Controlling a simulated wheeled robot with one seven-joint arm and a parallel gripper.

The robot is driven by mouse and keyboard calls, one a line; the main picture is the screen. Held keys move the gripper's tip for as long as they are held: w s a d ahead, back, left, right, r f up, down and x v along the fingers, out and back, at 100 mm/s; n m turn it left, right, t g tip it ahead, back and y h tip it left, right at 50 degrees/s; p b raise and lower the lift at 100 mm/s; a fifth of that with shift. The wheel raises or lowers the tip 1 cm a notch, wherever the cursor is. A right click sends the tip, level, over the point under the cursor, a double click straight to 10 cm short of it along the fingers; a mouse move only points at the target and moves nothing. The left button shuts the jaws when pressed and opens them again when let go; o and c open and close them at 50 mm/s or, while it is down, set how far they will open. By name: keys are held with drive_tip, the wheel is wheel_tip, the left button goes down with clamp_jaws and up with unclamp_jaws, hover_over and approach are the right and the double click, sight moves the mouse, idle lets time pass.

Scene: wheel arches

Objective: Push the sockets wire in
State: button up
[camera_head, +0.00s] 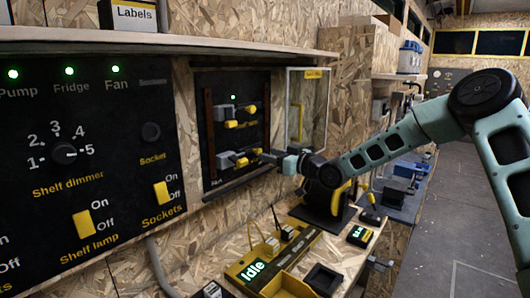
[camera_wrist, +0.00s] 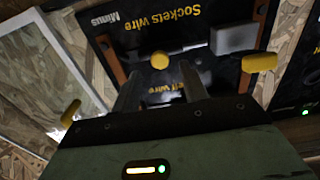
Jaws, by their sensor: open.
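The wire panel (camera_head: 220,125) is a dark recessed board holding two rows of grey blocks with yellow parts. The lower row has a grey block (camera_head: 225,160). In the wrist view the label "Sockets wire" (camera_wrist: 160,33) reads upside down, with a grey block (camera_wrist: 235,38) beside it. A round yellow knob (camera_wrist: 160,61) shows just beyond my gripper (camera_wrist: 158,85), between its spread fingers. I cannot tell if they touch it. In the head view my gripper (camera_head: 270,159) is at the right end of the lower row. The "Shelf wire" label is partly hidden by the fingers.
A clear-paned door (camera_head: 307,105) with a yellow handle stands open right of the panel. A switch board (camera_head: 85,150) is on the left. Below, a bench holds a yellow tray with an "Idle" display (camera_head: 253,270) and a black box (camera_head: 323,279).

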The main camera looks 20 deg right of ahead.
sight(246, 153)
drive_tip(key=shift+x, duration=1.6)
clamp_jaws()
drive_tip(key=shift+s+a+b, duration=0.2)
drive_tip(key=shift+s+a, duration=0.3)
drive_tip(key=shift+a, duration=0.25)
drive_tip(key=shift+s+a+b, duration=0.2)
drive_tip(key=shift+s+a, duration=0.3)
drive_tip(key=shift+a, duration=0.2)
unclamp_jaws()
drive_tip(key=shift+s, duration=0.1)
